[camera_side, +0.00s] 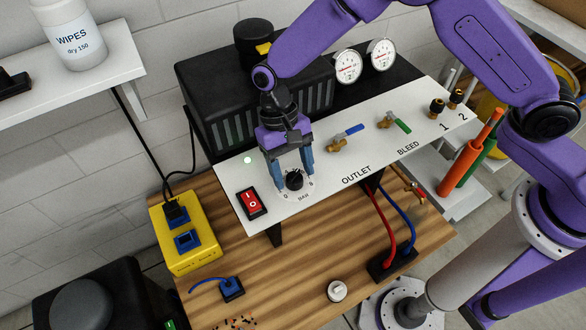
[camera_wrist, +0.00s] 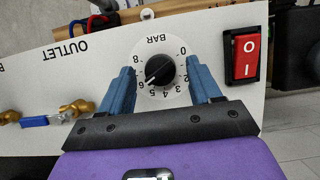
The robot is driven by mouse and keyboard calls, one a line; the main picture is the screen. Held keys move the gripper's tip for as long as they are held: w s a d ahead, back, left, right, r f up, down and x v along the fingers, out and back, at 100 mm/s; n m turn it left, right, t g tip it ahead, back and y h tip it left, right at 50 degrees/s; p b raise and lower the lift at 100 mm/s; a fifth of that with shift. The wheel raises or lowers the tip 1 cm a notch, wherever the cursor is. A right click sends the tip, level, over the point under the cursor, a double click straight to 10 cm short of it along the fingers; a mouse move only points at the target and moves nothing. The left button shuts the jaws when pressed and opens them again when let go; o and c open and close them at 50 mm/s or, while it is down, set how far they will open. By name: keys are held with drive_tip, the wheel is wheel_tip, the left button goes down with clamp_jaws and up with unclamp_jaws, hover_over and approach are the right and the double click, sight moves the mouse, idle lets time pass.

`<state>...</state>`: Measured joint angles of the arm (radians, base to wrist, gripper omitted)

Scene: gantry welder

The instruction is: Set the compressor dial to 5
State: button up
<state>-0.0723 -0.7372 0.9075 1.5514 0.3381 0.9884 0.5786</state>
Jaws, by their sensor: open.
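The black compressor dial (camera_side: 294,179) sits on the white panel, on a round scale marked BAR. In the wrist view the dial (camera_wrist: 158,70) appears upside down, and its white pointer line points to the lower left, near the 6. My gripper (camera_side: 296,186) is open, pointing down over the dial. In the wrist view its two blue fingers (camera_wrist: 159,72) stand on either side of the dial, with gaps between them and the knob. I cannot tell how far above the panel the tips are.
A red power switch (camera_side: 252,203) is left of the dial, with a lit green lamp (camera_side: 247,160) above it. Blue (camera_side: 349,131) and green (camera_side: 398,123) valve handles are to the right. The black compressor (camera_side: 240,100) and two gauges (camera_side: 348,66) stand behind.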

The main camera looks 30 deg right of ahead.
drive_tip(key=shift+s+f, duration=0.15)
drive_tip(key=shift+f, duration=0.2)
drive_tip(key=c, duration=1)
drive_tip(key=shift+n, duration=0.3)
drive_tip(key=shift+a+n+t+h, duration=0.15)
drive_tip(key=shift+n+h, duration=0.4)
drive_tip(key=shift+n, duration=0.75)
drive_tip(key=shift+a+n+t+h, duration=0.1)
drive_tip(key=shift+n+t+h, duration=0.3)
drive_tip(key=shift+n, duration=0.9)
drive_tip(key=shift+d, duration=0.1)
drive_tip(key=o, duration=1)
